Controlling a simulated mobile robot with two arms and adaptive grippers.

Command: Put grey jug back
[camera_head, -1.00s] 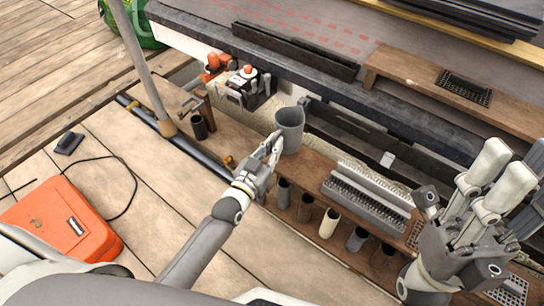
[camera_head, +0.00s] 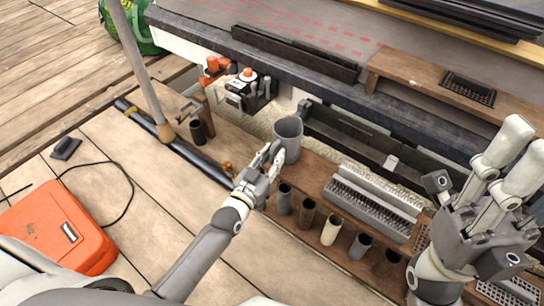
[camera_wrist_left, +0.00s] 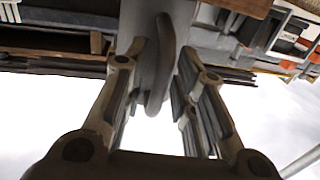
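The grey jug (camera_head: 289,138) stands upright on the wooden shelf, behind the row of tubes. My left gripper (camera_head: 268,158) is at its near left side, by the handle. In the left wrist view the jug's curved handle (camera_wrist_left: 165,62) lies between the two fingers of my left gripper (camera_wrist_left: 163,70). The fingers look parted, with a gap visible beside the handle. The jug's body is partly cut off at the top of that view. My right gripper (camera_head: 505,155) is at the right, fingers spread and empty.
Several tube-shaped holders, one of them cream (camera_head: 331,228), line the wooden shelf's near edge. A grey ribbed block (camera_head: 372,205) lies right of the jug. An orange-and-white tool (camera_head: 246,88) is behind left. An orange case (camera_head: 62,228) sits on the floor at left.

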